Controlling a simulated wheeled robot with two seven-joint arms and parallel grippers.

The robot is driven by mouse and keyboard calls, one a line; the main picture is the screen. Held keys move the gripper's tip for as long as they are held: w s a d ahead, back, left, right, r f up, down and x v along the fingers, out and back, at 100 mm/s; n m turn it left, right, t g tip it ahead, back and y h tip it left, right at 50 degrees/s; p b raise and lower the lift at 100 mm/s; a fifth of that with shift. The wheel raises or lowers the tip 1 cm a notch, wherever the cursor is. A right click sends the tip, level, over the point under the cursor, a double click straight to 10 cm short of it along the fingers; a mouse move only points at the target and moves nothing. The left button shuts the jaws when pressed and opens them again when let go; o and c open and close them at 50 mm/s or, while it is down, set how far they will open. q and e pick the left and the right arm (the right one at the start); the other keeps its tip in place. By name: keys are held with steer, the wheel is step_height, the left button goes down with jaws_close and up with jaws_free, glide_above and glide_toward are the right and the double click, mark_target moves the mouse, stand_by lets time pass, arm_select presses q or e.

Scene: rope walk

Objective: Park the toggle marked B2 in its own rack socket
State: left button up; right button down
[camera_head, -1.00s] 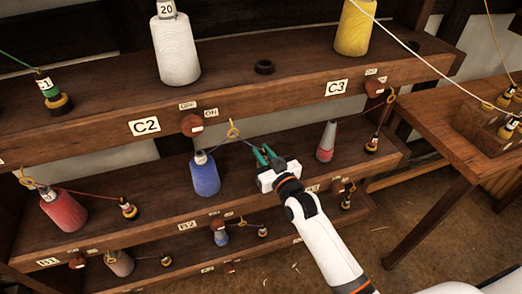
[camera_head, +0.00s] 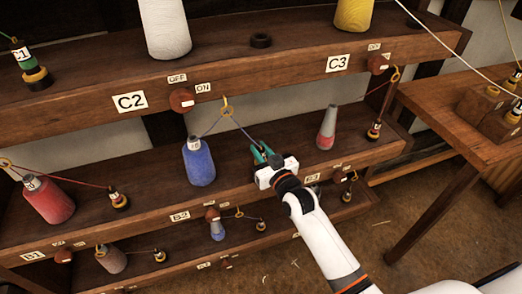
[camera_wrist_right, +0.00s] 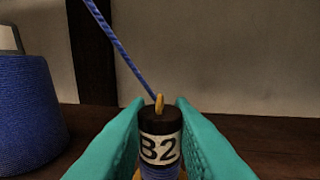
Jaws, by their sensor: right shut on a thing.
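My right gripper (camera_head: 260,152) is shut on the toggle marked B2 (camera_wrist_right: 160,147), between its teal fingers at the middle shelf. In the right wrist view the toggle is upright, with a dark top, white B2 label, blue band and small yellow eye. A blue cord (camera_wrist_right: 122,50) runs up left from the eye; in the head view it passes to a yellow ring (camera_head: 227,111). The blue bobbin (camera_head: 198,165) stands left of the gripper. The toggle's lower end and any socket under it are hidden, so I cannot tell whether it is seated. My left gripper is out of view.
The B2 label (camera_head: 180,216) is on the middle shelf's front edge. A grey-red bobbin (camera_head: 327,130) and a parked toggle (camera_head: 374,131) stand right of my gripper. The upper shelf (camera_head: 215,60) overhangs behind. A red bobbin (camera_head: 48,201) stands left.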

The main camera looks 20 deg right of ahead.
mark_target(263, 156)
steer(key=shift+p, duration=0.45)
stand_by(1.1)
steer(key=shift+f+b, duration=0.45)
steer(key=shift+f, duration=0.1)
stand_by(0.4)
steer(key=c, duration=1.5)
jaws_free()
steer(key=shift+c, duration=0.2)
steer(key=shift+s+d+r+p, duration=0.15)
steer(key=shift+s+p, duration=0.35)
steer(key=shift+s, duration=0.35)
steer(key=shift+s+d+f+p, duration=0.1)
steer(key=shift+s+d+p, duration=0.1)
steer(key=shift+s+p, duration=0.45)
steer(key=shift+s+d+r+p, duration=0.15)
steer(key=shift+s+p, duration=0.15)
steer(key=shift+s, duration=0.75)
steer(key=s+p, duration=0.1)
steer(key=s, duration=0.2)
steer(key=s+d+p, duration=0.1)
steer(key=s, duration=0.1)
steer(key=shift+s+d+f, duration=0.1)
steer(key=shift+s+f, duration=0.05)
steer(key=shift+s, duration=0.25)
